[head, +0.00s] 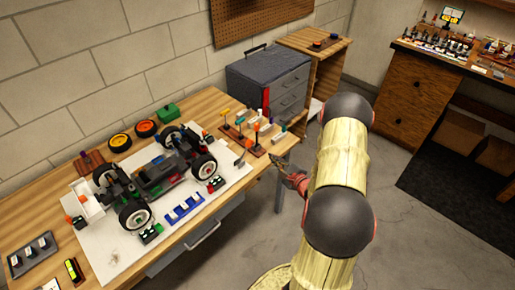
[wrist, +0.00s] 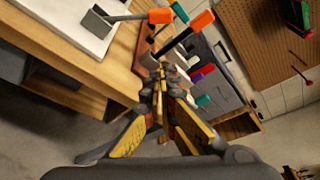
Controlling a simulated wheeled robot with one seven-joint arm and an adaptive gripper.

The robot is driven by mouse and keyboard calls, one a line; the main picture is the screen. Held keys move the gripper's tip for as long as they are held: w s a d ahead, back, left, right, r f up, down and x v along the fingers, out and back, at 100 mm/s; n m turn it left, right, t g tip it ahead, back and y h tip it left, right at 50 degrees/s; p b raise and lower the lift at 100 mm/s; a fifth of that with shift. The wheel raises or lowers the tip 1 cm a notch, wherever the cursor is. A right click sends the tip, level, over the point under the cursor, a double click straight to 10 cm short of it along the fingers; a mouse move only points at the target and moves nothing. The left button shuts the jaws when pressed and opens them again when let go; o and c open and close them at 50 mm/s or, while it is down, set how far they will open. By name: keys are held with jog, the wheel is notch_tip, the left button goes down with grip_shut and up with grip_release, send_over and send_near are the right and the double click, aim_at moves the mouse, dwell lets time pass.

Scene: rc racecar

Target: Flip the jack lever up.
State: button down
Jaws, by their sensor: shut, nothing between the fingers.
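The race car (head: 160,172) stands on a white mat (head: 110,252) on the workbench. A small grey piece (head: 240,160) with a rod and orange tip is at the mat's right end; it also shows in the wrist view (wrist: 96,22). Another orange-tipped piece (head: 79,222) is by the car's left end. I cannot tell for sure which is the jack lever. My gripper (head: 279,162) is beside the bench's right front corner, apart from the orange-tipped pieces. In the wrist view my gripper (wrist: 160,78) is shut and empty, pointing toward the bench edge and tool rack.
A rack of coloured-handled tools (head: 254,149) stands at the bench's right end, close to my gripper. Behind it is a grey drawer cabinet (head: 262,80). A blue tray (head: 185,208) lies in front of the car. The floor right of the bench is open.

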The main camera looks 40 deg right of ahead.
aim_at(245, 152)
jog(key=b+x, duration=0.1)
jog(key=x, duration=0.4)
jog(key=b+x, duration=0.2)
jog(key=x, duration=0.2)
jog(key=shift+w+f, duration=0.3)
jog(key=shift+w, duration=0.05)
jog(key=shift+a+r+b, duration=0.5)
jog(key=shift+a+r, duration=0.95)
jog(key=shift+a, duration=0.1)
